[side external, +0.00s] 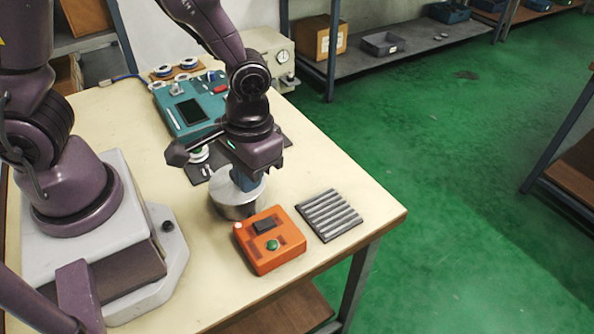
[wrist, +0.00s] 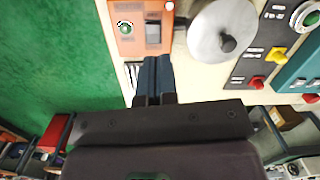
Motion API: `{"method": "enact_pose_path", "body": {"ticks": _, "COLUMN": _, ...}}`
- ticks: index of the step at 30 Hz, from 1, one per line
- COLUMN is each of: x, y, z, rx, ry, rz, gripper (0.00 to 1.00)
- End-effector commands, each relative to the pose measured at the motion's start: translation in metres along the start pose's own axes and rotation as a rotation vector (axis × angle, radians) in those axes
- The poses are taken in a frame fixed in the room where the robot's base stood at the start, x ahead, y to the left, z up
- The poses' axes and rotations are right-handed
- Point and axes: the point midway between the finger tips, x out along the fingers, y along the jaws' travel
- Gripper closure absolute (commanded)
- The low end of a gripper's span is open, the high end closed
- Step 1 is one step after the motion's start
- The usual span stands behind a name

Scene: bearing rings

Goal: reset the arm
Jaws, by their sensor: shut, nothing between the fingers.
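My gripper (side external: 243,182) is shut and empty, pointing down over the worktable. Its two blue-grey fingers (wrist: 156,72) lie together in the wrist view. In the side external view they overlap a round silver metal body (side external: 234,205). In the wrist view this silver body (wrist: 218,35), with a dark knob on it, appears to the right of the fingertips, apart from them. An orange box (side external: 270,250) with a green button stands close by. It also shows at the top of the wrist view (wrist: 131,45). Whether the fingers touch anything below is hard to tell.
A grey ribbed rack (side external: 330,214) lies near the table's (side external: 385,212) right corner. A teal device (side external: 190,108) and a dark panel (wrist: 258,67) with knobs stand behind. Spools on a wooden board (side external: 176,70) are farther back. Beyond the right edge is green floor.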

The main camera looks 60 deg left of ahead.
Motion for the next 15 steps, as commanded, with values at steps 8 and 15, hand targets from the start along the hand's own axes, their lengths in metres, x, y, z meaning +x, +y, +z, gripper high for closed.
{"method": "enact_pose_path", "body": {"ticks": 8, "x": -0.083, "y": -0.028, "z": 0.009, "rx": 0.209, "ry": 0.125, "rz": 0.060, "gripper": 1.00}}
{"method": "enact_pose_path", "body": {"ticks": 15, "x": -0.154, "y": -0.065, "z": 0.029, "rx": 0.281, "ry": 0.346, "rz": 0.073, "gripper": 1.00}}
